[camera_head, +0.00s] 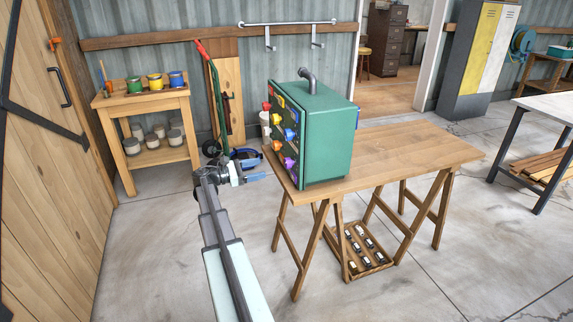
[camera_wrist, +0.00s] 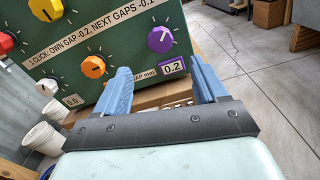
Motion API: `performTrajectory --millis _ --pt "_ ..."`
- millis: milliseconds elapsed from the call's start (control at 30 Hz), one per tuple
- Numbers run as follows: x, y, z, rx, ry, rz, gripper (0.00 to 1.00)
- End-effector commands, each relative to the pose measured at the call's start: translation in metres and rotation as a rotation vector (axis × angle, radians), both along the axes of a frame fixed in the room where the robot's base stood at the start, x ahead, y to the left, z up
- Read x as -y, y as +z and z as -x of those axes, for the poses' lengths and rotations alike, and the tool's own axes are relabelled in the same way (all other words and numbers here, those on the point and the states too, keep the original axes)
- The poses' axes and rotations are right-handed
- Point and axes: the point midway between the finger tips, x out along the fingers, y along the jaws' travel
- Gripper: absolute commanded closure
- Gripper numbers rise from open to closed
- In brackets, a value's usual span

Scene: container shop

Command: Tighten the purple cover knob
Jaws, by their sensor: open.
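The purple cover knob (camera_wrist: 160,40) is a round knob with a pale pointer mark, low on the front of a green machine box (camera_head: 332,135). It also shows in the head view (camera_head: 289,163). A purple-framed label (camera_wrist: 174,68) beside it reads 0.2. My gripper (camera_wrist: 160,70) has its blue fingers apart with nothing between them. In the wrist picture the fingers lie just below the purple knob, and the knob appears clear of them. In the head view my gripper (camera_head: 255,171) is left of the box's knob face.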

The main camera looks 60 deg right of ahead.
Motion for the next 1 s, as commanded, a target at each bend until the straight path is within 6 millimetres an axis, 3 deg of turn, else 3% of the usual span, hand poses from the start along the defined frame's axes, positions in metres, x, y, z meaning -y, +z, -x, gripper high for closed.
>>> performTrajectory --millis 600,1000 --pt "0.072 0.000 0.072 0.003 -0.002 0.003 0.29" --pt "0.088 0.000 0.088 0.004 0.000 0.002 0.29"
